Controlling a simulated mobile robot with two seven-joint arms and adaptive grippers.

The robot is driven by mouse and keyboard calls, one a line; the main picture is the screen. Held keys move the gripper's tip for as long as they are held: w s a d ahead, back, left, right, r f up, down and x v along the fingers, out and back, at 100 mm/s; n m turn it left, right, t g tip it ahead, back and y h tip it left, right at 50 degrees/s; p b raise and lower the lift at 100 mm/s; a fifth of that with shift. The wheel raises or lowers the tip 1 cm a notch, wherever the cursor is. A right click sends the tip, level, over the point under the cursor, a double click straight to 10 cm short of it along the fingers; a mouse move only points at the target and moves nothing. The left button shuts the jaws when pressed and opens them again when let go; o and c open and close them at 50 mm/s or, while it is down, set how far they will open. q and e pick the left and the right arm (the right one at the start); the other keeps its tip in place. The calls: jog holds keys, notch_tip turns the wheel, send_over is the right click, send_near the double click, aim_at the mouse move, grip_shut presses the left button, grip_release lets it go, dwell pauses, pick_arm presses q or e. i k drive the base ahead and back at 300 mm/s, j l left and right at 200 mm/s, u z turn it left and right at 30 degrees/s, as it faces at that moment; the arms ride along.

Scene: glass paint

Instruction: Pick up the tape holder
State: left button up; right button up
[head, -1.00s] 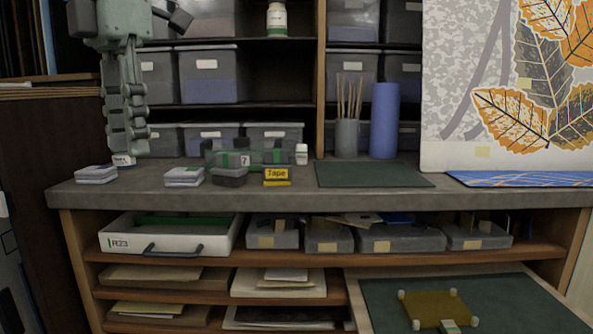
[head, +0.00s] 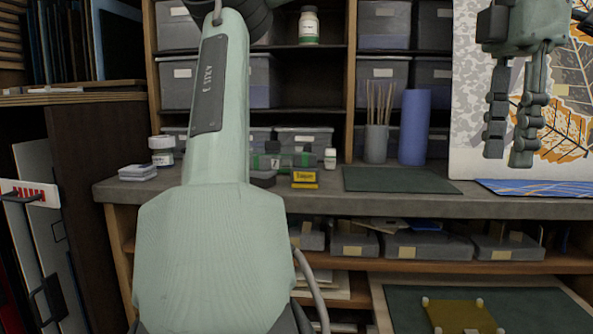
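A small yellow item with dark lettering, which reads as "Tape" in the earlier view, is the likely tape holder (head: 305,177). It sits upright on the grey counter (head: 330,201), near the middle of the head view, just right of my pale green arm.
A green-banded clear container (head: 283,161) and a small white bottle (head: 330,159) stand close behind the yellow item. A dark green mat (head: 402,180) lies to its right, with a brush cup (head: 375,144) and blue roll (head: 414,127) behind. My arm link hides the counter's left part.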

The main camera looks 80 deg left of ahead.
aim_at(305, 169)
jog(key=k+j, duration=0.1)
jog(key=j, duration=0.25)
jog(key=k+j, duration=0.15)
jog(key=j, duration=0.2)
jog(key=k+j+z, duration=0.1)
jog(key=j, duration=0.3)
jog(key=k+j, duration=0.15)
jog(key=j, duration=0.2)
jog(key=k+j, duration=0.15)
jog(key=j, duration=0.2)
